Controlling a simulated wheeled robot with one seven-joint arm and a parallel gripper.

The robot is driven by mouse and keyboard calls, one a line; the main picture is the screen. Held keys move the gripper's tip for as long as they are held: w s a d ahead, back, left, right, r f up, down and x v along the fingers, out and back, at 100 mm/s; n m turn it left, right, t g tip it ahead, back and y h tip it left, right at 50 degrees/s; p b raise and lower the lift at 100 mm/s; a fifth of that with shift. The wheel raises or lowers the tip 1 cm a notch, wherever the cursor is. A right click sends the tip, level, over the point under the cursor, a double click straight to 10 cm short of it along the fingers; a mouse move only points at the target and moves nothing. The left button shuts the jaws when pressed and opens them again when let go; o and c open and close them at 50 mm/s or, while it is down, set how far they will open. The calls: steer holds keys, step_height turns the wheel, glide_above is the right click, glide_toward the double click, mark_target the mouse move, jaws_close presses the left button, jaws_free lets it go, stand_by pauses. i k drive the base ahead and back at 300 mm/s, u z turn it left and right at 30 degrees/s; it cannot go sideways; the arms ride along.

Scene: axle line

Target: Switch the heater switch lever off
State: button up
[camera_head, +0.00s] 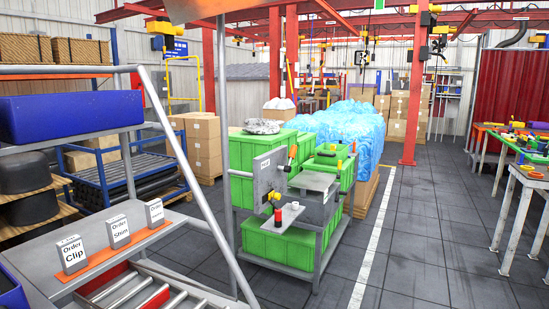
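A grey upright panel box (269,174) with a small label stands on the front of a metal cart, amid green bins. A lever with an orange-red grip (293,151) and dark shaft sticks up at the panel's right edge; it looks like the heater switch lever, but the label is too small to read. A yellow fitting (273,196) sits low on the panel. A red cylinder with a black lower part (278,215) stands on a small grey shelf (291,225) below it. My gripper is not in view.
The cart (318,262) holds green bins (275,248). A blue-wrapped pallet (350,135) stands behind. Grey floor (420,230) is open right of the cart, before a workbench (520,180).

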mark_target(287, 169)
steer(key=z, duration=0.85)
steer(key=i, duration=2.9)
steer(key=u, duration=3.45)
